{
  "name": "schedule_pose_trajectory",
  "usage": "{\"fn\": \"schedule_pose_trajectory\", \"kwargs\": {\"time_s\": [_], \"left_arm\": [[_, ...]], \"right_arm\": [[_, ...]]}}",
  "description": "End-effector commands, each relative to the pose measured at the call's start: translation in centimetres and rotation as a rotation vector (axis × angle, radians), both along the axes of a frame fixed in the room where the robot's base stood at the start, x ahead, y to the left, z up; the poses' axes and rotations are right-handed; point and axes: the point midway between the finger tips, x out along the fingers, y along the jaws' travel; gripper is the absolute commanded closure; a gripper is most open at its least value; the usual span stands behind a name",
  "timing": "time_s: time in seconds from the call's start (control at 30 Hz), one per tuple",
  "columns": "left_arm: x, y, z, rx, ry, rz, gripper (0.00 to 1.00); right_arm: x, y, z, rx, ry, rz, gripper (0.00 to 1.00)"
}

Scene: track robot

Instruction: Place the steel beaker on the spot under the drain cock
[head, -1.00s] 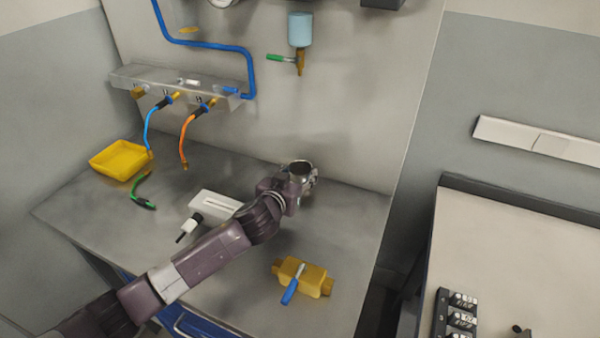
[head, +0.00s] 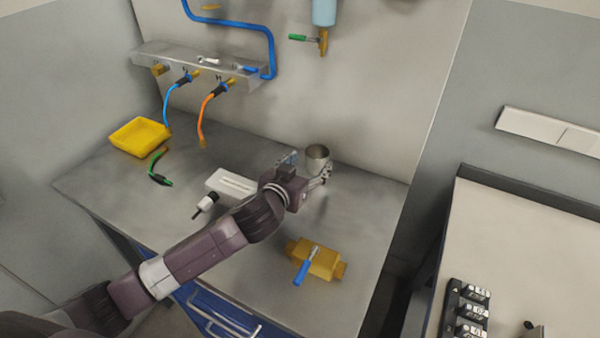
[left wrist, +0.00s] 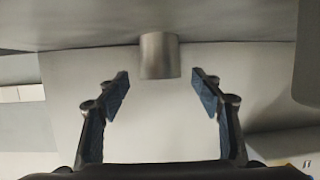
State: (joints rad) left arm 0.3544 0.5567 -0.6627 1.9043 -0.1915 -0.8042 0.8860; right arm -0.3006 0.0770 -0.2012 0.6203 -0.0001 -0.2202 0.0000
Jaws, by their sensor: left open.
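The steel beaker (head: 317,158) stands upright at the back of the grey bench, close to the wall panel. It is below the brass drain cock (head: 323,42) with its green lever. My left gripper (head: 307,170) is open in front of the beaker. In the left wrist view the beaker (left wrist: 160,56) shows past and between the two spread fingertips of the left gripper (left wrist: 160,85), apart from both. The marked spot under the cock cannot be made out. My right gripper is in neither view.
A white block (head: 231,185) lies beside my left arm, and a yellow valve body (head: 318,259) with a blue handle lies nearer the front. A yellow tray (head: 140,137) and a hose manifold (head: 200,66) are at left. The bench right of the gripper is clear.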

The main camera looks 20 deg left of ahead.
Motion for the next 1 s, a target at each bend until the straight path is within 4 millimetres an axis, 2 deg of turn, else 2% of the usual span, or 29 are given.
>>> {"fn": "schedule_pose_trajectory", "kwargs": {"time_s": [0.03,0.2,0.4,1.0], "left_arm": [[-1.0,0.2,0.1,0.000,0.001,0.000,0.40],[-3.6,0.5,1.0,0.000,0.000,-0.001,0.40],[-5.3,0.8,1.6,0.000,-0.001,0.000,0.40],[-5.6,0.8,1.8,0.001,0.000,0.001,0.40]], "right_arm": [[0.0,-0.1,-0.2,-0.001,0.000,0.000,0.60],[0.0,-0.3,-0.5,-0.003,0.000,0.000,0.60],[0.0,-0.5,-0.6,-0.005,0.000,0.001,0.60],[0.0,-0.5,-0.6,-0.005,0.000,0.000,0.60]]}}
